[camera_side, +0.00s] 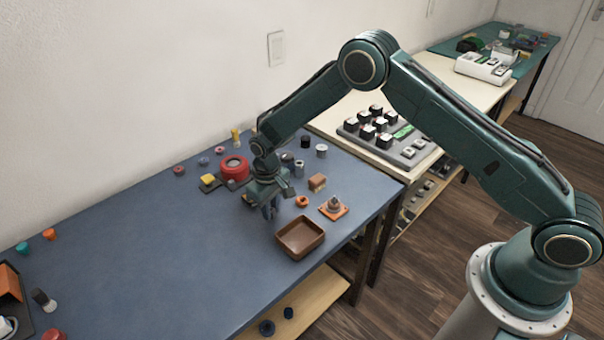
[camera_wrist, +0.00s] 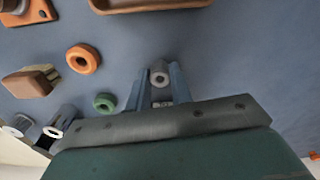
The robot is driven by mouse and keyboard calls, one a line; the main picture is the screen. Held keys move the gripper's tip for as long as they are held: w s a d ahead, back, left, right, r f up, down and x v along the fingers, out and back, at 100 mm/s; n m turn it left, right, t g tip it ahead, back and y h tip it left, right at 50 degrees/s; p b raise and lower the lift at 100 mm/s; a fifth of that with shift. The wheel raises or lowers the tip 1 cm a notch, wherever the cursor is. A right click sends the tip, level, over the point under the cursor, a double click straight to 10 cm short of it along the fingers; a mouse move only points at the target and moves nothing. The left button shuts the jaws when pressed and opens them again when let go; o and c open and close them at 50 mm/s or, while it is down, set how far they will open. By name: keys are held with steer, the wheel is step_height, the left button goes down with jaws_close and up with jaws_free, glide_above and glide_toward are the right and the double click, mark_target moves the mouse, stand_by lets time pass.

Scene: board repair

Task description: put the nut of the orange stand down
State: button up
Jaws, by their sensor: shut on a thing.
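My gripper (camera_side: 270,207) points down over the blue table, to the left of the brown tray. In the wrist view its two fingers (camera_wrist: 160,80) are shut on a small grey nut (camera_wrist: 160,73) with a round dark hole. The nut is hidden by the fingers in the side view, and I cannot tell its height above the table. The orange stand (camera_side: 333,209) is a square plate with a grey post or part on it, right of the tray. It also shows, cut off, at the upper left of the wrist view (camera_wrist: 43,15).
The brown tray (camera_side: 300,252) is close to my gripper and looks empty. An orange ring (camera_side: 302,201), a brown block (camera_side: 317,182) and a green ring (camera_wrist: 105,102) lie nearby. A red round part (camera_side: 235,167) and several small parts stand behind. The table's left middle is clear.

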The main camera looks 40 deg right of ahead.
steer(key=shift+f, duration=0.1)
steer(key=o, duration=0.8)
steer(key=shift+o, duration=0.2)
step_height(320, 180, up, 12)
steer(key=shift+r, duration=0.2)
stand_by(0.5)
